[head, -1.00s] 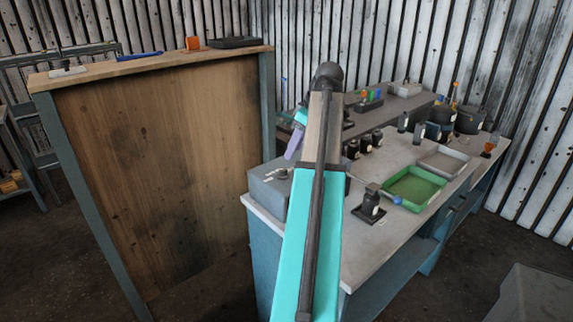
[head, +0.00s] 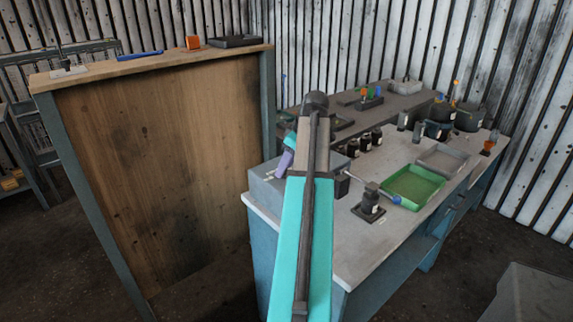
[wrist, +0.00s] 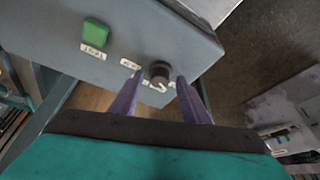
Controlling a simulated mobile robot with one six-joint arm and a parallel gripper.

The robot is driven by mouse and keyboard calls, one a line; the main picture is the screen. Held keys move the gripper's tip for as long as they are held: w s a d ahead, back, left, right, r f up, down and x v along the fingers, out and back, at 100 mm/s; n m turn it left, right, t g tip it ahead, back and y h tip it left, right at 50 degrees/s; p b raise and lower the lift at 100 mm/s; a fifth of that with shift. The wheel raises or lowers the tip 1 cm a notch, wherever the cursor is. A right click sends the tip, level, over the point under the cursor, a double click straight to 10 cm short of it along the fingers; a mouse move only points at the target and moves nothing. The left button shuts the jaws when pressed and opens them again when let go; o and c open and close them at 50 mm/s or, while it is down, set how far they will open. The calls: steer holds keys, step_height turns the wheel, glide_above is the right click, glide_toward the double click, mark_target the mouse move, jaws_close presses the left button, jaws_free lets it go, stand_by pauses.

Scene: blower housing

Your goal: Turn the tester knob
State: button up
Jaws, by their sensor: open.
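The tester is a grey box (head: 265,190) on the near left corner of the bench in the head view. The wrist view shows its face (wrist: 60,28) with a dark round knob (wrist: 159,70) that has a white mark below it. A green square button (wrist: 96,33) is to the left of the knob. My gripper (wrist: 160,78) is open, with its two purple fingers on either side of the knob in the picture. A gap shows on both sides, and I cannot tell the depth. In the head view my gripper (head: 287,158) is partly hidden by my arm.
On the bench to the right are a green tray (head: 414,187), a grey tray (head: 443,160), a dark stand (head: 369,206) with a rod, and several dark jars. A tall wooden panel (head: 160,170) stands left of the bench.

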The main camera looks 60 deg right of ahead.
steer(key=c, duration=1)
steer(key=shift+d, duration=0.1)
steer(key=shift+m, duration=0.3)
steer(key=shift+a, duration=0.2)
steer(key=m+h+p, duration=0.1)
steer(key=m, duration=0.2)
steer(key=shift+a+h, duration=0.15)
steer(key=shift+h, duration=0.15)
steer(key=shift+w+a+m+g+h+p, duration=0.1)
steer(key=shift+m+g+h+p, duration=0.25)
steer(key=shift+m, duration=0.95)
steer(key=shift+w+m+g+h+p, duration=0.15)
steer(key=shift+m+h+p, duration=0.3)
steer(key=shift+m, duration=0.85)
steer(key=shift+s, duration=0.1)
